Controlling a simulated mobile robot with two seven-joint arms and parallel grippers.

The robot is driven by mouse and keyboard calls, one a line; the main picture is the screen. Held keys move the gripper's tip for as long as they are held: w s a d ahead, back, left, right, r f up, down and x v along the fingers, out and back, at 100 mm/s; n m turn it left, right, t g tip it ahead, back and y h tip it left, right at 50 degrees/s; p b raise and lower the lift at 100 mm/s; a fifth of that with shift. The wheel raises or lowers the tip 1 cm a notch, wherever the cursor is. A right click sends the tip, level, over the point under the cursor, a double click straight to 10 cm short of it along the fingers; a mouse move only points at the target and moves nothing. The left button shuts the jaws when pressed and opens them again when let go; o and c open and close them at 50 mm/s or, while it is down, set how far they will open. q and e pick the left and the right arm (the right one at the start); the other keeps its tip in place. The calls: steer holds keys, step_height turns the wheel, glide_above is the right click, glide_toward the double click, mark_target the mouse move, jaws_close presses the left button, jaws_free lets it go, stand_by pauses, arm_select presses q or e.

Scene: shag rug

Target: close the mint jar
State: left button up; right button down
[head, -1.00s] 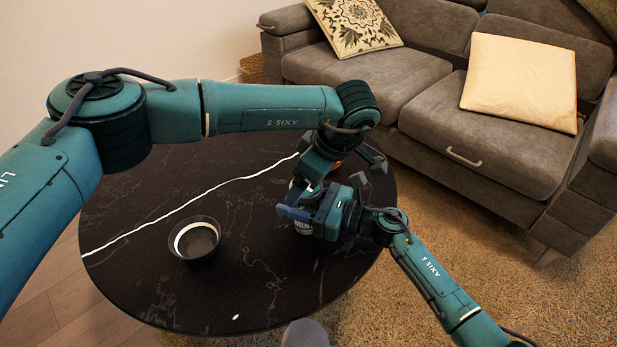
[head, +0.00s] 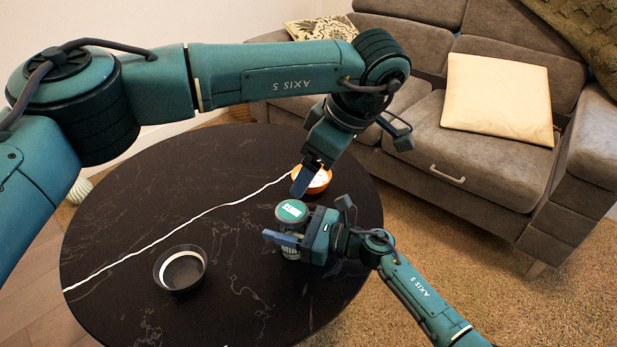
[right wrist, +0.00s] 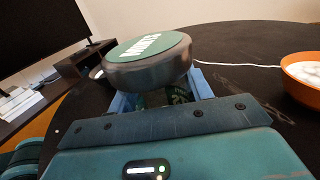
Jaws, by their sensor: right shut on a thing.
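The mint jar (head: 291,254) stands upright on the dark round table. Its lid (head: 291,212), dark-rimmed with a green "MINTS" top, sits on the jar's mouth; in the right wrist view the lid (right wrist: 148,62) covers the top, and green contents show through the glass below it. I cannot tell whether it is fully tight. My right gripper (head: 296,232) is shut on the jar's body below the lid, hiding part of it. My left gripper (head: 350,162) is open and empty, above and behind the jar, its fingers spread apart and clear of the lid.
An orange bowl (head: 323,184) with white contents stands behind the jar, partly hidden by my left gripper. A dark bowl (head: 180,269) with a pale inner ring stands at the left front. The table (head: 120,218) is otherwise mostly clear. A grey sofa (head: 480,165) stands behind.

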steer(key=c, duration=0.5)
jaws_free()
steer(key=shift+d, duration=0.15)
steer(key=p+v, duration=0.2)
steer(key=v, duration=0.9)
steer(key=shift+s+d, duration=0.2)
steer(key=shift+d, duration=0.15)
steer(key=shift+s+d, duration=0.2)
steer(key=shift+d, duration=0.3)
